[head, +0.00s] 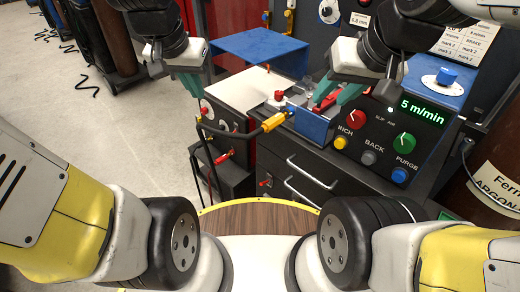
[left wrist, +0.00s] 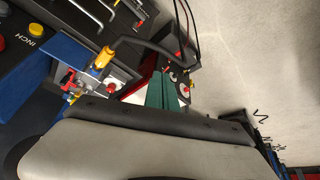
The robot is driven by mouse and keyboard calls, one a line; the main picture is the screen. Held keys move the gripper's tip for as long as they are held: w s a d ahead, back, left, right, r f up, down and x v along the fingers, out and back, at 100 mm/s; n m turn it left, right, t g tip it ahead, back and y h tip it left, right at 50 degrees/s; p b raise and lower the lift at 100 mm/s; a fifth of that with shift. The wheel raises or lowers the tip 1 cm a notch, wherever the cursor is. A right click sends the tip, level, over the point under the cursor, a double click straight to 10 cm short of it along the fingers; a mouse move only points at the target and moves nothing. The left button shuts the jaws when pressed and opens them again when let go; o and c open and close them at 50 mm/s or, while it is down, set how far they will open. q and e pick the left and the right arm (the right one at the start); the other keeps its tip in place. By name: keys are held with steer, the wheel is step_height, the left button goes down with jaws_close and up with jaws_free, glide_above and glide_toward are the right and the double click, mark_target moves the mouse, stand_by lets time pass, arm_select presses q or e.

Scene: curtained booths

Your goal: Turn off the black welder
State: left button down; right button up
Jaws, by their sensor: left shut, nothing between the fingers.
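A black unit (head: 233,176) with round white dials and red knobs stands low at the left of the cart; it also shows in the left wrist view (left wrist: 181,62). I cannot tell for sure that it is the welder. My left gripper (head: 196,90), with green fingers, is shut and empty, above and behind the unit's dials in the head view. In the left wrist view its fingers (left wrist: 168,90) are together, close to the dials in the picture. My right gripper (head: 335,97) has its green fingers apart above the blue vise area; a red part shows between them.
A black control panel (head: 375,150) with a green "5 m/min" display and coloured knobs stands at the right. A yellow-ended cable (head: 272,122) crosses the cart top. A blue table (head: 260,48) is behind. Grey floor (head: 100,120) is open at the left.

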arm_select(q)
steer(key=w+d+f+m+g, duration=0.1)
steer(key=w+d+f+m, duration=0.1)
steer(key=w+f, duration=0.55)
steer(key=m+g+h, duration=0.2)
steer(key=m+g, duration=0.2)
steer(key=m, duration=0.1)
glide_above(265, 183)
steer(key=w+a, duration=0.1)
steer(key=a, duration=0.3)
step_height(265, 183, down, 30)
steer(key=shift+w+a, duration=0.1)
steer(key=x, duration=1)
steer(key=shift+a+y, duration=0.25)
steer(key=shift+y, duration=0.05)
